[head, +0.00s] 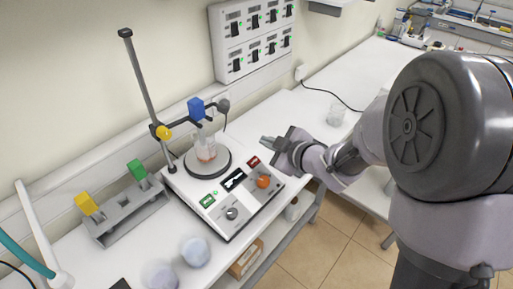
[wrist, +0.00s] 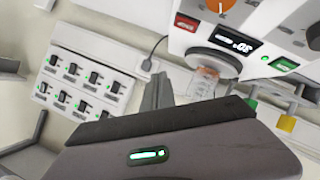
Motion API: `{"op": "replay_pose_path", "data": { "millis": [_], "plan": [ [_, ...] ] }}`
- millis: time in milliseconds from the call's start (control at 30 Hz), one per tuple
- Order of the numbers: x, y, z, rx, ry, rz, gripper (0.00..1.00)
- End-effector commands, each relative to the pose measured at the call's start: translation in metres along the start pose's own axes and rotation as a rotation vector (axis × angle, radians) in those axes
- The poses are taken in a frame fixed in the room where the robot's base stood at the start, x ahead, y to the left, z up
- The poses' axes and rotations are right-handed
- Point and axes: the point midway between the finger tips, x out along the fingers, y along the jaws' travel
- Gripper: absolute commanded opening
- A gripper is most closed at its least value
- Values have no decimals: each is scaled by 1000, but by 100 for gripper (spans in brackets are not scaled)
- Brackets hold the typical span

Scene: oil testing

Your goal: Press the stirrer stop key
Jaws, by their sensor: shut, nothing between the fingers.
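The stirrer (head: 213,219) is a white hotplate unit on the bench with a dark round plate. Its front panel has a red key (head: 253,161), a green key (head: 208,200), a lit display (head: 233,180), an orange knob (head: 263,181) and a grey knob (head: 232,213). The red key, likely the stop key, also shows in the wrist view (wrist: 186,22); its label is too small to read. My gripper (head: 266,140) is shut and empty, above and beyond the red key, apart from it. In the wrist view the closed fingers (wrist: 161,90) point toward the wall.
A glass flask (head: 206,150) stands on the plate, held by a clamp on a tilted rod (head: 147,92). A grey rack (head: 125,215) with yellow and green pieces is at left. A switch panel (head: 254,37) hangs on the wall.

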Motion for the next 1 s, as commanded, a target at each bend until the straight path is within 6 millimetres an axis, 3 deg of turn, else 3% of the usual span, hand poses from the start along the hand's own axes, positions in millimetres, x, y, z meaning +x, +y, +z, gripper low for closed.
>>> {"op": "replay_pose_path", "data": {
  "millis": [433,1000],
  "plan": [
    [6,-5,6,2,-2,2,0],
    [59,-44,45,2,-2,3,0]
  ]
}}
